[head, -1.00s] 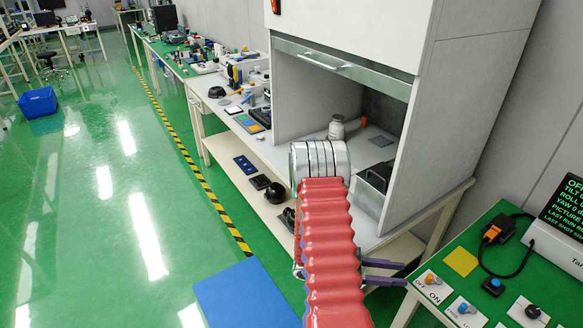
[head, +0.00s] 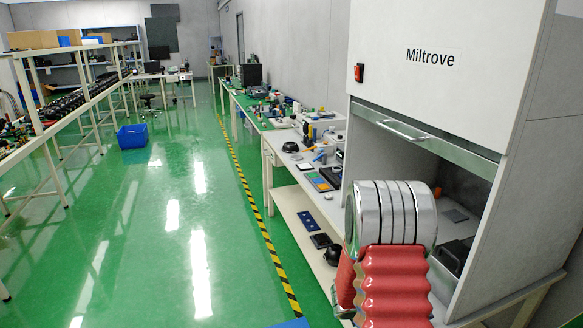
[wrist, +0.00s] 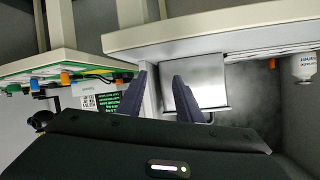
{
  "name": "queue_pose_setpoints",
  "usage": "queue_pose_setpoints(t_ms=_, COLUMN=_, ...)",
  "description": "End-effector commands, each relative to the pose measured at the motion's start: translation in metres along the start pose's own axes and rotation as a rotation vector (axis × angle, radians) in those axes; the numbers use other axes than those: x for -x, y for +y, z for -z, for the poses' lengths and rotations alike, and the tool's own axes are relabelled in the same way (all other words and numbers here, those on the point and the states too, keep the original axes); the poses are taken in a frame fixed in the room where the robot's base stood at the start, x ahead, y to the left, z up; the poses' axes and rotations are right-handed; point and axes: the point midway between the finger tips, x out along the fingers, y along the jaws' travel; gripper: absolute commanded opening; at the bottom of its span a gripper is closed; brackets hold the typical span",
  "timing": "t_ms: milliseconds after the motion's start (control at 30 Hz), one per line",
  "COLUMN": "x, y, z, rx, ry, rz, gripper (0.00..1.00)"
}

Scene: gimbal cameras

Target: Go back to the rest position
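My arm, with red ribbed sleeve and silver rings, stands at the lower right of the head view, in front of the cabinet (head: 430,75) labelled Miltrove. My gripper is outside the head view. In the wrist view my gripper (wrist: 159,78) shows two dark fingers spread apart with nothing held between them. Beyond the fingers is a pale metallic box-like thing (wrist: 196,82), apart from them as far as I can tell.
A white bottle (wrist: 303,66) shows at the right of the wrist view, and a green-topped bench (wrist: 40,66) at the left. In the head view a long workbench (head: 283,160) runs back from the cabinet. A blue crate (head: 132,137) stands on the open green floor.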

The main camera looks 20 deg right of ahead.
Motion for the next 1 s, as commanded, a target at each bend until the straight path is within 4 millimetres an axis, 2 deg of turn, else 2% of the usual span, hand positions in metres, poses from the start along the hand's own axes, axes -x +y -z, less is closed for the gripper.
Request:
queue_pose_setpoints(t_ms=33, x=0.011, y=-0.016, z=0.001, rx=-0.007, ry=-0.037, rz=0.05, gripper=0.33)
queue_pose_setpoints(t_ms=200, x=0.053, y=-0.066, z=-0.003, rx=0.0, ry=-0.176, rz=0.224, gripper=0.33)
queue_pose_setpoints(t_ms=367, x=0.102, y=-0.104, z=-0.004, rx=0.026, ry=-0.299, rz=0.384, gripper=0.33)
queue_pose_setpoints(t_ms=500, x=0.151, y=-0.129, z=-0.003, rx=0.066, ry=-0.4, rz=0.521, gripper=0.33)
queue_pose_setpoints(t_ms=733, x=0.236, y=-0.149, z=0.001, rx=0.164, ry=-0.551, rz=0.734, gripper=0.33)
queue_pose_setpoints(t_ms=867, x=0.285, y=-0.15, z=0.005, rx=0.238, ry=-0.624, rz=0.848, gripper=0.33)
queue_pose_setpoints(t_ms=1000, x=0.336, y=-0.141, z=0.011, rx=0.331, ry=-0.693, rz=0.964, gripper=0.33)
